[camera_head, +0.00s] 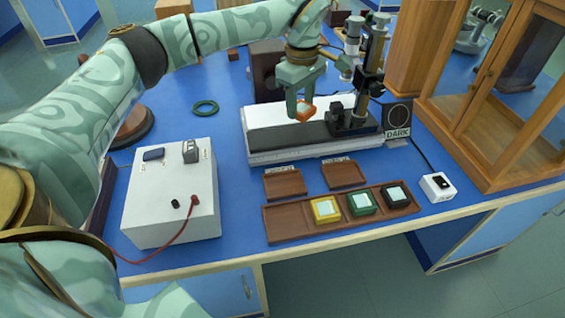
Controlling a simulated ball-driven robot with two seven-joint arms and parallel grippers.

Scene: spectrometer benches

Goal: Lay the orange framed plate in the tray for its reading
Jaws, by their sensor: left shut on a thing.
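My left gripper (300,107) is shut on the orange framed plate (306,112). It holds the plate at the dark top of a white-based instrument (262,141); I cannot tell whether the plate touches it. The fingers partly hide the plate. Two small brown trays, a left one (285,185) and a right one (344,175), lie empty in front of the instrument, each with a small label at its back edge. A long brown tray (284,225) holds a yellow framed plate (326,209), a green one (362,203) and a black one (396,196). My right gripper is not in view.
A white box with switches (170,205) and a red lead stands at the left. A black stand (366,85) rises from the instrument beside a DARK sign (397,122). A wooden glazed cabinet (500,95) fills the right. A green ring (205,107) lies on the blue bench.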

